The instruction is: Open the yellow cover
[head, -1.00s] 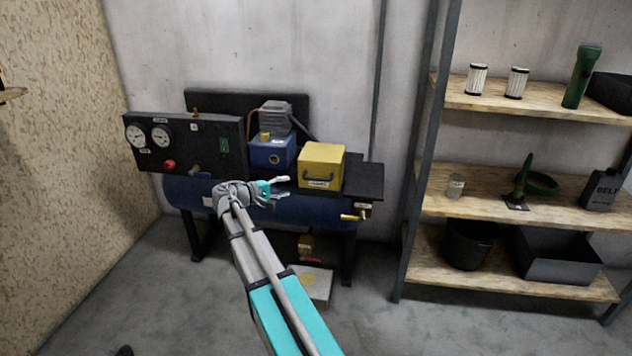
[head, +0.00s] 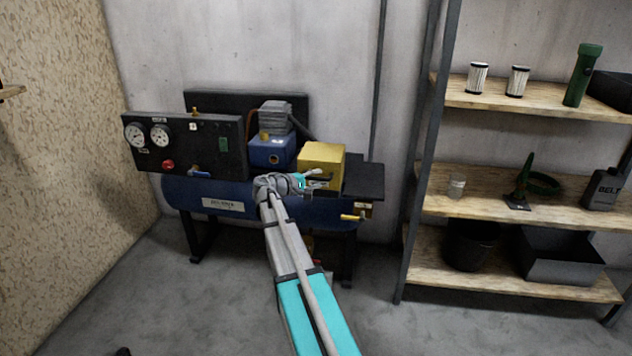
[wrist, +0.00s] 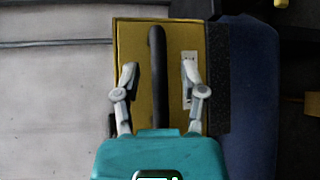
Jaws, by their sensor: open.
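The yellow cover (head: 322,154) is a box-shaped housing on the right end of the blue compressor tank, and it looks closed. In the wrist view its yellow front (wrist: 140,80) fills the middle, with a dark bar handle (wrist: 157,75) running along it. My gripper (wrist: 158,78) is open, with one finger on each side of the handle; I cannot tell whether they touch it. In the head view my gripper (head: 316,178) is at the lower front of the cover and hides most of the handle.
The blue tank (head: 232,192) carries a gauge panel (head: 180,140) at left and a blue motor unit (head: 270,150) beside the cover. A brass valve (head: 353,217) sticks out below right. A shelf rack (head: 530,202) stands to the right. The floor in front is clear.

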